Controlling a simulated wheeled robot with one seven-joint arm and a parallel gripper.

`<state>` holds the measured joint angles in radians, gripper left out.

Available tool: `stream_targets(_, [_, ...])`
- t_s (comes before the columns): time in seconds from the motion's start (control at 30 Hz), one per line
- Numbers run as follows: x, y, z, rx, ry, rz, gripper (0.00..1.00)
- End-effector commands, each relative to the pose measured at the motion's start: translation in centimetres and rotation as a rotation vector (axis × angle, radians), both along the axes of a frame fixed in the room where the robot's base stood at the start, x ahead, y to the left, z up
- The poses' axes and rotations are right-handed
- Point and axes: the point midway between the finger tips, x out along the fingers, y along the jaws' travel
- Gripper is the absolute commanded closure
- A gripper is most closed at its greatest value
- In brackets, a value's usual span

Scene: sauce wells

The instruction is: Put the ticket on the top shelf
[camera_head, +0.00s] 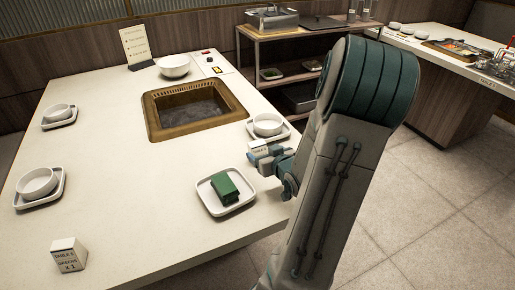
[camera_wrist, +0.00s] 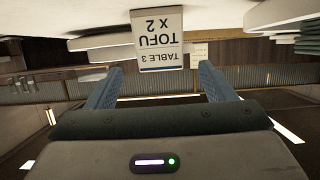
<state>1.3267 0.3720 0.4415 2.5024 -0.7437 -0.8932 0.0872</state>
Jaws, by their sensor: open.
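A white ticket (camera_wrist: 158,42) reading "TABLE 3 TOFU x 2" shows upside down in the wrist view, between the two blue-grey fingers of my gripper (camera_wrist: 160,70). The fingers are open, with a gap on each side of the ticket. In the head view the ticket (camera_head: 256,153) stands on the white table by its right edge, and my gripper (camera_head: 268,160) is right at it, partly hidden by my arm. A second ticket (camera_head: 68,256), reading "GREENS x 1", stands at the table's front left. The shelf unit's top shelf (camera_head: 285,31) is at the back, beyond the table.
A tray (camera_head: 232,206) with a green block lies just in front of my gripper. A bowl (camera_head: 267,124) on a tray sits just behind it. The top shelf holds a metal container (camera_head: 271,19), a dark board (camera_head: 322,22) and upright cylinders. A sunken grill (camera_head: 190,108) is mid-table.

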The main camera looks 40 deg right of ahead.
Motion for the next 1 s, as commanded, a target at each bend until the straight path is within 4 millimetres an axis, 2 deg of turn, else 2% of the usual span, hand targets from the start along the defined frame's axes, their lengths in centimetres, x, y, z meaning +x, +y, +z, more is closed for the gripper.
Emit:
stream_targets(0.03, [0.7,-0.1,-0.6,0.001,-0.001,0.002,0.24])
stream_targets(0.27, [2.2,-0.5,-0.9,0.002,0.000,0.002,0.24])
stream_targets(0.53, [5.9,-1.4,-1.7,0.002,-0.001,0.001,0.24])
stream_targets(0.87, [6.6,-1.6,-1.9,0.002,0.001,-0.001,0.24])
stream_targets(1.0, [6.5,-1.6,-1.9,0.002,0.001,-0.001,0.63])
